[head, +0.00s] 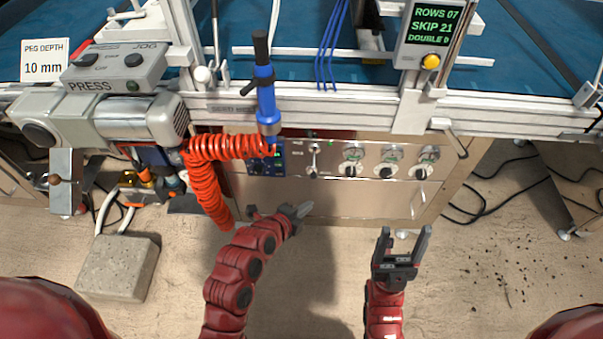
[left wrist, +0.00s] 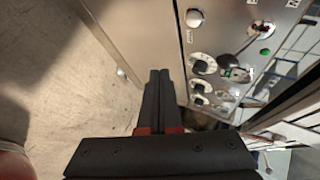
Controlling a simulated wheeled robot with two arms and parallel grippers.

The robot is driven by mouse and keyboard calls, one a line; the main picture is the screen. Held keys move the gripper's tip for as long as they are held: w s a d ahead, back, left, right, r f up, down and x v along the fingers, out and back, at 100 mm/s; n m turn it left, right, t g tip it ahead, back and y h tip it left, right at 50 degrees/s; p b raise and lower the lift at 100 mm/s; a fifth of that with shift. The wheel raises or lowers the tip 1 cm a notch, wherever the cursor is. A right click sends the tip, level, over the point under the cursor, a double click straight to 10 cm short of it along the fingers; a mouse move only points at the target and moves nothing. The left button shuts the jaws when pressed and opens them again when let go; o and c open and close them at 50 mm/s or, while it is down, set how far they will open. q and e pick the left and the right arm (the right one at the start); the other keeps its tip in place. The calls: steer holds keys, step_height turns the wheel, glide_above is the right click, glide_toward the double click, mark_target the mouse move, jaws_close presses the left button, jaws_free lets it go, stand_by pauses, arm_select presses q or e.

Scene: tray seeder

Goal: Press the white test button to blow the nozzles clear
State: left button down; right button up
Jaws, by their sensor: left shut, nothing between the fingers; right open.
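The white test button appears to be the small pale round button (head: 313,174) low on the metal front panel (head: 320,199), below a toggle switch (head: 314,149). In the left wrist view a pale round button (left wrist: 194,18) shows near the panel's edge. My left gripper (head: 302,210) is shut and empty, just below the button in the head view and apart from it. Its black fingers (left wrist: 158,78) point along the panel in the left wrist view. My right gripper (head: 404,240) is open and empty, in front of the panel's lower right.
Several round dials and black knobs (head: 386,172) sit right of the button. A blue module (head: 266,163) and a coiled red hose (head: 205,190) are to its left. A blue tool (head: 266,95) hangs above. A concrete block (head: 118,267) stands on the floor at left.

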arm_select(q)
steer(key=shift+s+d+f+m, duration=0.1)
steer(key=shift+s+f+m, duration=0.1)
steer(key=shift+f+m, duration=0.1)
steer(key=w, duration=0.9)
stand_by(0.6)
stand_by(1.6)
